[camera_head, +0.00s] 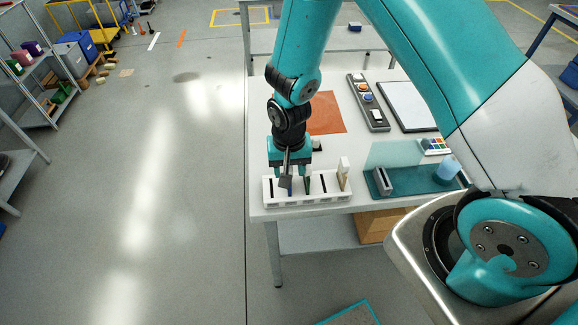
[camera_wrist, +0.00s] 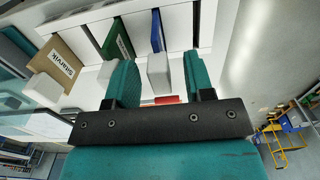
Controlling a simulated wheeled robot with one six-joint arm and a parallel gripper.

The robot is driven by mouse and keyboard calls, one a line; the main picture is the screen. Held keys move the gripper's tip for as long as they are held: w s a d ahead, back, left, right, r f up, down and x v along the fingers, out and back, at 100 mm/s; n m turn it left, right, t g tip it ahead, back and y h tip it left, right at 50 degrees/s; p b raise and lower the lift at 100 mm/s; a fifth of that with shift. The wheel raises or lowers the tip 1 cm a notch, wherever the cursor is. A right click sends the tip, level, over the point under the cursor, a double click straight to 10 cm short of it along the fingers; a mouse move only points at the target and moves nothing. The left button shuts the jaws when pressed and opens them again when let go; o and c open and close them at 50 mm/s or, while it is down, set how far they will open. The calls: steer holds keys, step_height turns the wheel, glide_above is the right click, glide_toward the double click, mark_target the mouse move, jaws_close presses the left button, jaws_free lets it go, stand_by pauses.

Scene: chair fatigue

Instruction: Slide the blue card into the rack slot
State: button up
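The white rack (camera_head: 330,196) stands at the table's front left edge and fills the top of the wrist view. The blue card (camera_wrist: 156,32) stands in the rack in the wrist view, with a grey block (camera_wrist: 158,72) at its near end. My gripper (camera_wrist: 160,77) is open, one finger on each side of that block, with a gap visible on both sides. In the head view my gripper (camera_head: 289,182) is low over the rack's left half and hides most of the blue card. A green card (camera_wrist: 118,42) and a tan card (camera_wrist: 62,64) also stand in the rack.
Right of the rack lies a teal tray (camera_head: 415,183) with a clear panel and a light blue cup (camera_head: 450,168). An orange mat (camera_head: 325,113), a dark button panel (camera_head: 368,103) and a framed white board (camera_head: 408,106) lie farther back. The floor left of the table is clear.

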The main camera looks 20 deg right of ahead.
step_height(320, 180, up, 18)
steer(key=b, duration=0.2)
steer(key=shift+f+b, duration=0.25)
steer(key=shift+b, duration=0.15)
steer(key=s+a+r+n+y, duration=0.1)
steer(key=s+r+n, duration=0.1)
steer(key=s, duration=0.4)
steer(key=s+a+r+n+y+b, duration=0.1)
steer(key=s+a+r+n, duration=0.1)
steer(key=s+n, duration=0.3)
steer(key=s+a+r+n+y, duration=0.1)
steer(key=s+r+n+y, duration=0.1)
steer(key=s, duration=0.5)
step_height(320, 180, up, 2)
steer(key=shift+s+a+r+n, duration=0.1)
steer(key=shift+s+a+n, duration=0.15)
steer(key=shift+n, duration=0.65)
steer(key=shift+w, duration=0.1)
